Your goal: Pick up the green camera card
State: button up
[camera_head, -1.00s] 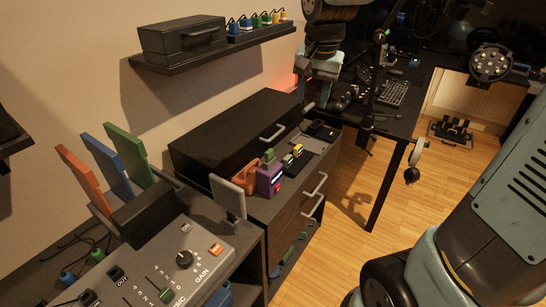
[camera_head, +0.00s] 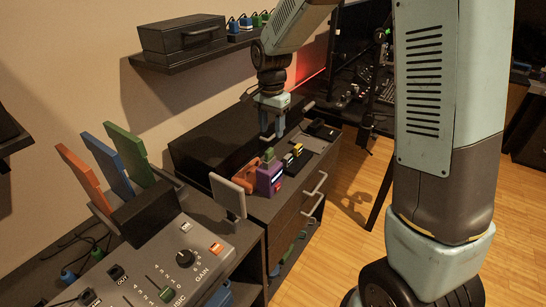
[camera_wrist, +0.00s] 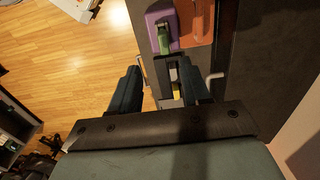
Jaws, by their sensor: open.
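A small green piece (camera_head: 268,155), which looks like the green camera card, stands upright in the top of a purple block (camera_head: 270,178) on the cabinet. In the wrist view, the green card (camera_wrist: 164,42) shows against the purple block (camera_wrist: 160,22), just beyond the fingertips. My gripper (camera_head: 272,134) is open and points down above the cabinet, behind the purple block in the head view. In the wrist view, my gripper's two fingers (camera_wrist: 160,68) are apart, with a dark strip and a yellow piece (camera_wrist: 176,90) showing between them. I see nothing held.
An orange object (camera_head: 249,174) sits beside the purple block. A grey upright plate (camera_head: 228,195) stands in front. A black strip with a yellow piece (camera_head: 297,149) lies close by. A black box (camera_head: 215,145) is behind. Larger orange, blue and green panels (camera_head: 126,146) stand at left.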

aim_at(269, 150)
notch_tip(269, 150, down, 4)
jog(key=shift+r, duration=0.1)
jog(key=shift+a+f, duration=0.2)
jog(key=shift+f, duration=1.15)
jog(key=shift+a+f, duration=0.15)
jog(key=shift+f, duration=1.15)
jog(key=shift+c, duration=0.4)
grip_shut()
